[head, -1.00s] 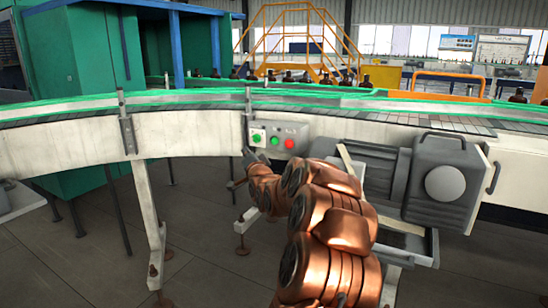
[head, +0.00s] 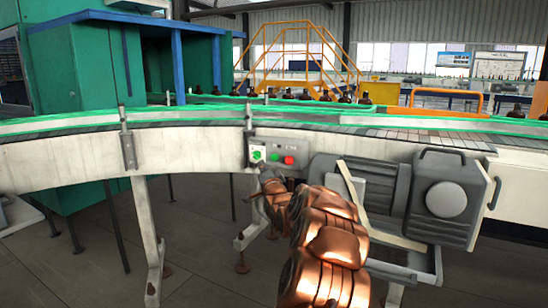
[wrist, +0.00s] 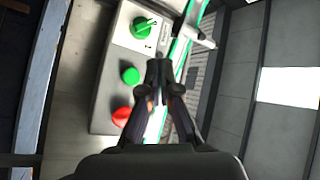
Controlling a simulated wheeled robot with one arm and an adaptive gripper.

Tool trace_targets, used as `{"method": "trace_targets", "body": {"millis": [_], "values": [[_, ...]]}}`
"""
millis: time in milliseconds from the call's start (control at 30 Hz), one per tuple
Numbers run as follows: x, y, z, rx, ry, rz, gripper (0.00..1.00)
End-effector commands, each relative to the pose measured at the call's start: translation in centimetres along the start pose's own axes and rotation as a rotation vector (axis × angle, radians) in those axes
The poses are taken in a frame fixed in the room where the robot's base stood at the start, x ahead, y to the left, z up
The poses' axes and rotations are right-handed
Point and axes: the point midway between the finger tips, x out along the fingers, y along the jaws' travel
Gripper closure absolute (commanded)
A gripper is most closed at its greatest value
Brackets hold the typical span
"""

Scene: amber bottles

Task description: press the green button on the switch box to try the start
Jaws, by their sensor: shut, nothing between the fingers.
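The grey switch box (head: 304,147) is mounted on the side of the white conveyor. It carries a green rotary knob (head: 257,155) on a white plate, a round green button (head: 274,157) and a red button (head: 289,160), left to right. In the wrist view, the green button (wrist: 130,76) lies between the knob (wrist: 145,26) and the red button (wrist: 121,116). My gripper (wrist: 158,68) is shut and empty, its fingertips to the right of the green button there. In the head view, my gripper (head: 265,175) is just below the box. I see no clear contact.
A large grey motor housing (head: 445,195) hangs on the conveyor right of the box, behind my arm. A conveyor leg (head: 147,225) stands at left. The white conveyor side (head: 200,158) left of the box is bare. Amber bottles (head: 364,98) stand behind.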

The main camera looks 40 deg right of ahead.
Motion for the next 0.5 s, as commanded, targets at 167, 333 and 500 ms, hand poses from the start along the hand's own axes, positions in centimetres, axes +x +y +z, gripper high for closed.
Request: {"method": "trace_targets", "body": {"millis": [167, 333, 500], "values": [[1.5, 0.9, -1.1, -0.002, 0.0, 0.002, 1.0], [2.6, 1.7, -1.9, 0.001, -0.002, 0.003, 1.0], [3.4, 2.2, -2.5, 0.001, 0.0, 0.001, 1.0]]}}
